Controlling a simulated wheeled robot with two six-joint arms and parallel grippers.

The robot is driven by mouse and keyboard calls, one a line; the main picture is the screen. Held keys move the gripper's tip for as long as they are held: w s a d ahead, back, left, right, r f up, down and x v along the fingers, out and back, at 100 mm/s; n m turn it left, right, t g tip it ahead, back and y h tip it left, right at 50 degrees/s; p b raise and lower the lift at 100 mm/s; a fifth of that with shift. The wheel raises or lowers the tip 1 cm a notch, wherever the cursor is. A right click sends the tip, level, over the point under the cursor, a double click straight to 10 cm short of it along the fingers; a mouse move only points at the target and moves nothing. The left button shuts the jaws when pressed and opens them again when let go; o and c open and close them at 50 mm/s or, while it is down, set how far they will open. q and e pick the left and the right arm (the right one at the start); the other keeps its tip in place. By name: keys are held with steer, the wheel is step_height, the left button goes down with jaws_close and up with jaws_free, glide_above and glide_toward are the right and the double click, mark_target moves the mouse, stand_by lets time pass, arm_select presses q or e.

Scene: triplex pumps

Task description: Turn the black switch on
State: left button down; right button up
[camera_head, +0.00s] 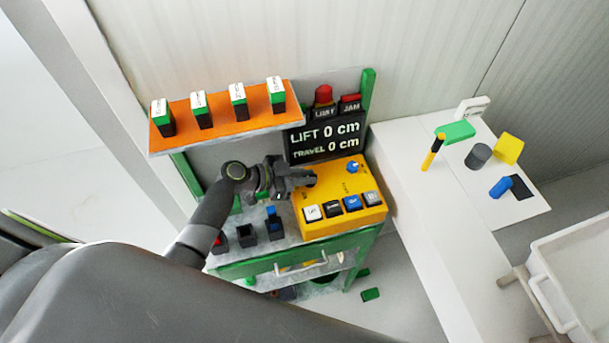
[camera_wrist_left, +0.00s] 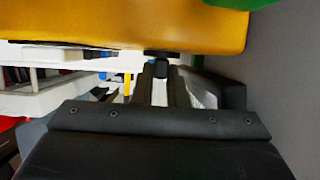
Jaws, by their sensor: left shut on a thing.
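The yellow control box (camera_head: 340,216) stands on the bench, with a row of push buttons along its front and a blue knob (camera_head: 354,167) at its upper right. My left gripper (camera_head: 309,178) reaches in from the left over the upper left of the box. In the left wrist view its fingers (camera_wrist_left: 163,80) close on a small black piece, the black switch (camera_wrist_left: 160,54), at the edge of the yellow box. The gripper hides most of the switch in the head view, so its setting cannot be read. My right gripper is out of view.
A dark display (camera_head: 325,140) reads lift 0 cm and travel 0 cm, with a red lamp (camera_head: 324,94) above. An orange shelf (camera_head: 222,129) holds several green-and-black blocks. Small dark holders (camera_head: 246,236) stand left of the box. A white table (camera_head: 430,207) is at right.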

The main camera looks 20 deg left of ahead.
arm_select(q)
steer(key=shift+s+d+f+n+t+y, duration=0.1)
steer(key=shift+s+d+n+t+y, duration=0.1)
steer(key=shift+n+t+y, duration=0.9)
steer(key=shift+n+t, duration=0.2)
steer(key=shift+a, duration=0.1)
steer(key=c, duration=1.4)
jaws_free()
steer(key=shift+c, duration=0.2)
step_height(320, 180, up, 10)
steer(key=b, duration=0.2)
